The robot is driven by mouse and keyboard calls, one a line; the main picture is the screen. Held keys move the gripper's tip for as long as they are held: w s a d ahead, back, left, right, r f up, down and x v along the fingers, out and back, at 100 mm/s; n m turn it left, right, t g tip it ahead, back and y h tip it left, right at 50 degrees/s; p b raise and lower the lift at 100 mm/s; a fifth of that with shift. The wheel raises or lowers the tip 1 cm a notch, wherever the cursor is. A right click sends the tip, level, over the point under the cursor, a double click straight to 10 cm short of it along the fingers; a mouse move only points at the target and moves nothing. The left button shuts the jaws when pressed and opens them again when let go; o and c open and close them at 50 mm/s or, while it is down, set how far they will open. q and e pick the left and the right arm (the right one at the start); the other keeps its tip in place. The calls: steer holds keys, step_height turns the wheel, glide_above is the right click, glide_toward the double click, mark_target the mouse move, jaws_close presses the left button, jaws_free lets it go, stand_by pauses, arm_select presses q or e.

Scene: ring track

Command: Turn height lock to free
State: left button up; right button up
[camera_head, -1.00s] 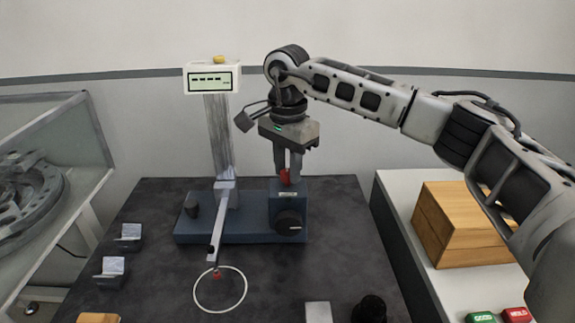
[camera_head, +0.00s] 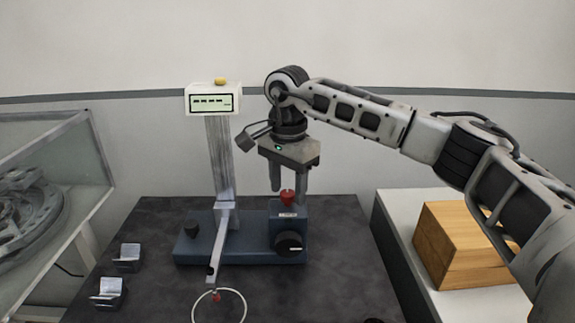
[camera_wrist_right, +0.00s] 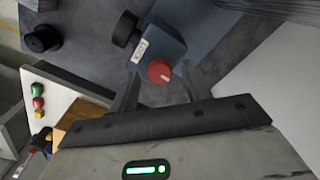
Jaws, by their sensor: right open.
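The height gauge stands on the dark table, with a blue base (camera_head: 200,249), a grey column (camera_head: 219,155) and a display (camera_head: 212,99). A red knob (camera_head: 287,198) sits on top of the blue block at the base's right end; it also shows in the right wrist view (camera_wrist_right: 160,71) with a pale mark on its face. A black dial (camera_head: 289,244) is on the block's front. My right gripper (camera_head: 288,190) points down just above the red knob, open; in the right wrist view its fingers (camera_wrist_right: 162,90) stand on either side, apart from the knob. My left gripper is out of view.
A probe arm (camera_head: 219,245) extends forward from the column over a white ring (camera_head: 219,307). Two metal blocks (camera_head: 128,257) (camera_head: 109,292) lie at left. A wooden box (camera_head: 462,245) stands on a white side table at right. A glass case (camera_head: 50,200) is at far left.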

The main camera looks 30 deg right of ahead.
mark_target(288, 193)
step_height(288, 193, up, 16)
stand_by(0.6)
steer(key=shift+f, duration=0.15)
